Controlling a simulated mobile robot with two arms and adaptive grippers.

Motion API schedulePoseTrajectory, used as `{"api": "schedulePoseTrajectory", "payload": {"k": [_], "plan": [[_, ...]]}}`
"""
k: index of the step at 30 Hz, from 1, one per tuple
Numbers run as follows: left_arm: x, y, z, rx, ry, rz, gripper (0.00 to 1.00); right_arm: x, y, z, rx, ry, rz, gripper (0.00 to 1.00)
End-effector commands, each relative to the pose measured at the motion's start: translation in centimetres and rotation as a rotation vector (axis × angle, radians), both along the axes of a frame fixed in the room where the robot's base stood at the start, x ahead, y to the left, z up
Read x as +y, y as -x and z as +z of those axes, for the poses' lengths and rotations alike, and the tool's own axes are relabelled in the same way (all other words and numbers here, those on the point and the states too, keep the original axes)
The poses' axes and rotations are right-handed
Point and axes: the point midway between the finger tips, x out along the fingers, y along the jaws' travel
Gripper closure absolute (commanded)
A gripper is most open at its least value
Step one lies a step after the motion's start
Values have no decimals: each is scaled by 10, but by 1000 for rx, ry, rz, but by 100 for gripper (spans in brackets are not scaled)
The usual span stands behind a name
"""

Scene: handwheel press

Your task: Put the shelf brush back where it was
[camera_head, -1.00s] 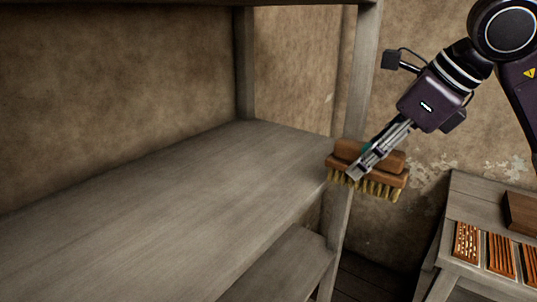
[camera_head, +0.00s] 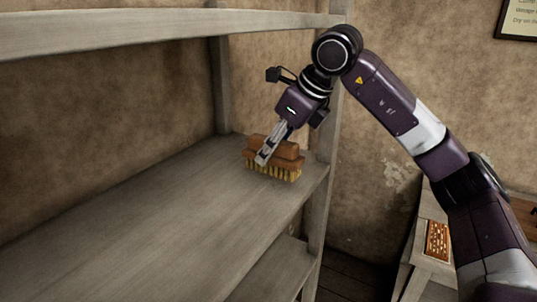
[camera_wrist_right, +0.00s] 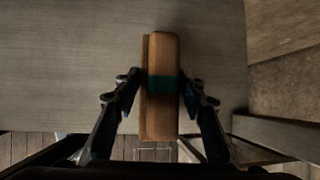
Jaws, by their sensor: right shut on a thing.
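The shelf brush (camera_head: 286,151) has a brown wooden back and pale yellow bristles pointing down. It is over the right end of the grey wooden shelf board (camera_head: 170,215) in the head view. My right gripper (camera_head: 264,157) is shut on its wooden handle. I cannot tell whether the bristles touch the board. In the right wrist view the brush (camera_wrist_right: 161,105) sits between the two fingers, with a dark green band around its handle; the board lies behind it. My left gripper is not in view.
An upright post (camera_head: 322,150) stands at the shelf's right front corner. An upper board (camera_head: 160,32) runs above and a lower board (camera_head: 275,270) below. A side table (camera_head: 425,250) with a slotted orange-brown piece (camera_head: 437,241) stands at right. The shelf's left stretch is bare.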

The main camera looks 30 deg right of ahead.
Motion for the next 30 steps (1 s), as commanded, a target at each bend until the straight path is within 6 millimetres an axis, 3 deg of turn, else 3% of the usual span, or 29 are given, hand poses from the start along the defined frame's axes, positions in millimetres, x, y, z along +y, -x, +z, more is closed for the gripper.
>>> {"api": "schedulePoseTrajectory", "payload": {"k": [2,10,22,23,27,30], "plan": [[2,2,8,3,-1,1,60,5,-11,3,2,0,2,81],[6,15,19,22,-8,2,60,4,-10,-32,0,2,0,81],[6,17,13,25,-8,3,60,4,-10,-40,-1,0,1,81],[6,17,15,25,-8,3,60,4,-10,-38,0,0,1,59],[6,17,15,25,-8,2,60,4,-10,-38,1,1,1,44],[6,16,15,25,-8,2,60,4,-10,-38,1,1,1,44]]}}
